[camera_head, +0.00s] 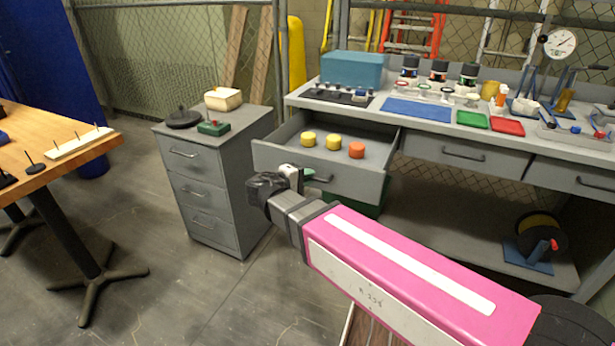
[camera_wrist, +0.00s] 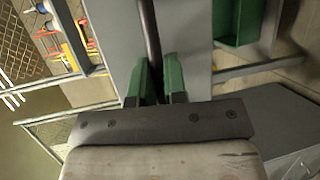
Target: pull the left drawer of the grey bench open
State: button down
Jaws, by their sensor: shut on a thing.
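The grey bench (camera_head: 470,141) stands at the right in the head view. Its left drawer (camera_head: 268,155) is pulled out, with two yellow round pieces (camera_head: 333,141) and an orange one (camera_head: 357,150) inside. My gripper (camera_head: 303,178) is at the drawer's front, shut on the dark bar handle (camera_head: 321,179). In the wrist view the green fingers of my gripper (camera_wrist: 160,85) close around the dark handle bar (camera_wrist: 150,35), against the drawer's grey front (camera_wrist: 185,40). My wrist hides part of the drawer front in the head view.
A grey cabinet (camera_head: 205,203) stands left of the open drawer, with a small gap. A wooden table (camera_head: 65,155) is at the far left. The bench's other drawers (camera_head: 445,157) are shut. A cable reel (camera_head: 540,238) sits on the lower shelf. Floor is clear in front.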

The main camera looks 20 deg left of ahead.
jog(key=c, duration=1.2)
grip_release()
jog(key=v, duration=1)
jog(key=shift+s+a, duration=0.3)
